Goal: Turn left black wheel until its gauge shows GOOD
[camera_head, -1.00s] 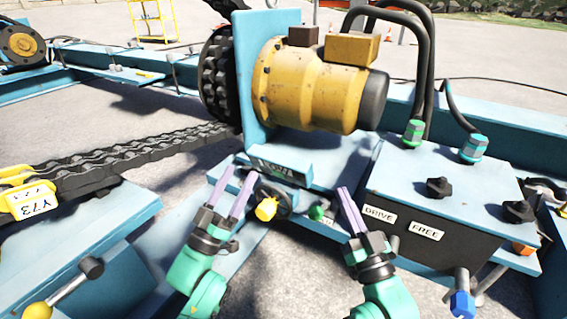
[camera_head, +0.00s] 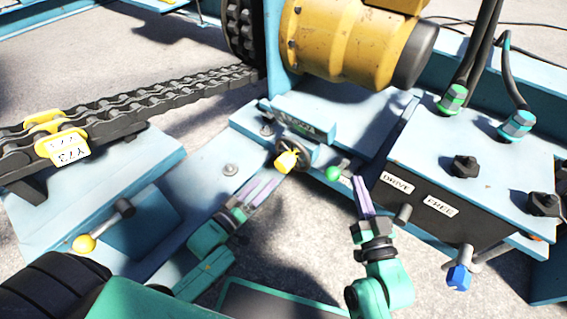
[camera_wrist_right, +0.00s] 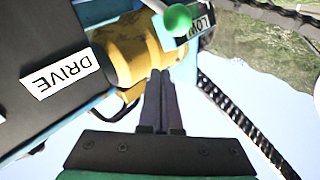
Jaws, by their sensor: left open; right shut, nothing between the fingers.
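A black wheel (camera_head: 312,151) with a yellow handle (camera_head: 286,161) sits at the front of the blue frame in the head view. A small gauge plate (camera_head: 301,124) is behind it, too small to read there. A green knob (camera_head: 333,173) is to its right. My left gripper (camera_head: 268,183) is open, empty and apart from the wheel, below and left of the yellow handle. My right gripper (camera_head: 361,178) is shut and empty, just right of the green knob. In the right wrist view its fingers (camera_wrist_right: 161,75) lie together; a plate (camera_wrist_right: 201,22) reading LOW is beside the green knob (camera_wrist_right: 178,17).
A dark box with DRIVE (camera_head: 397,182) and FREE (camera_head: 440,206) labels and black knobs (camera_head: 466,166) stands at the right. A lever with a yellow ball (camera_head: 84,243) is lower left.

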